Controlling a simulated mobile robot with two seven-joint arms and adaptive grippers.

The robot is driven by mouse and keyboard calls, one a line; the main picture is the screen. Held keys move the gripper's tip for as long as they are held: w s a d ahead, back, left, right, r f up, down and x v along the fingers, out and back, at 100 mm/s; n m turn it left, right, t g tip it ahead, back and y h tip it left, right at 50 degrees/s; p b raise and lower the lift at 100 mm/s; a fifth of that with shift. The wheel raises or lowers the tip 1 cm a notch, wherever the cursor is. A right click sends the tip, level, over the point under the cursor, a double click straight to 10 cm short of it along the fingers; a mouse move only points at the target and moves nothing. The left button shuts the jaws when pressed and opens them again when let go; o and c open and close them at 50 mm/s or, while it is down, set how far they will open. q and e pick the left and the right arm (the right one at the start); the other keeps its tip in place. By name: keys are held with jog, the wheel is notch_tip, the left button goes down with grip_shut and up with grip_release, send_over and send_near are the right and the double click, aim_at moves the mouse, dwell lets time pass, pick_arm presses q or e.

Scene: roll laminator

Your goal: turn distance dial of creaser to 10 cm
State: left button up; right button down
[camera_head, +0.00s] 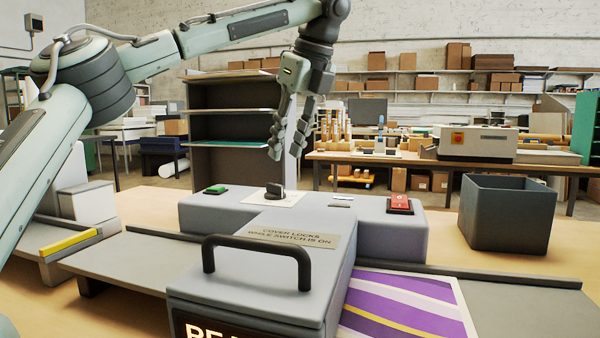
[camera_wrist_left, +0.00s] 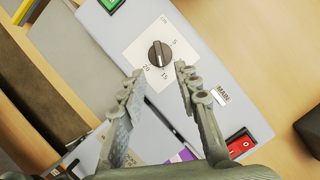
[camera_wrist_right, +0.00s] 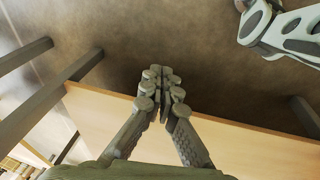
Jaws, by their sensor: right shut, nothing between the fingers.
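The creaser (camera_head: 330,205) is a grey machine on the table. Its dark dial (camera_head: 274,191) sits on a white scale plate on top, and also shows in the left wrist view (camera_wrist_left: 159,55). The numbers 5, 15 and 20 are legible around it; I cannot make out a 10. The knob's ridge runs roughly up and down in the wrist picture; its exact setting is unclear. My left gripper (camera_head: 286,150) is open and empty above the dial, fingers pointing down, apart from it. My right gripper (camera_wrist_right: 161,76) is shut and empty, away from the creaser.
A green button (camera_head: 215,189) is left of the dial, a red switch (camera_head: 399,203) right. A black-handled cover (camera_head: 262,240) stands in front, labelled that it locks while the switch is on. A dark bin (camera_head: 507,215) is at right, and a purple striped sheet (camera_head: 405,305) lies nearby.

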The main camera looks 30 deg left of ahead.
aim_at(276, 184)
pick_arm(q)
jog(key=x, duration=0.7)
jog(key=shift+a+f, duration=0.2)
grip_shut()
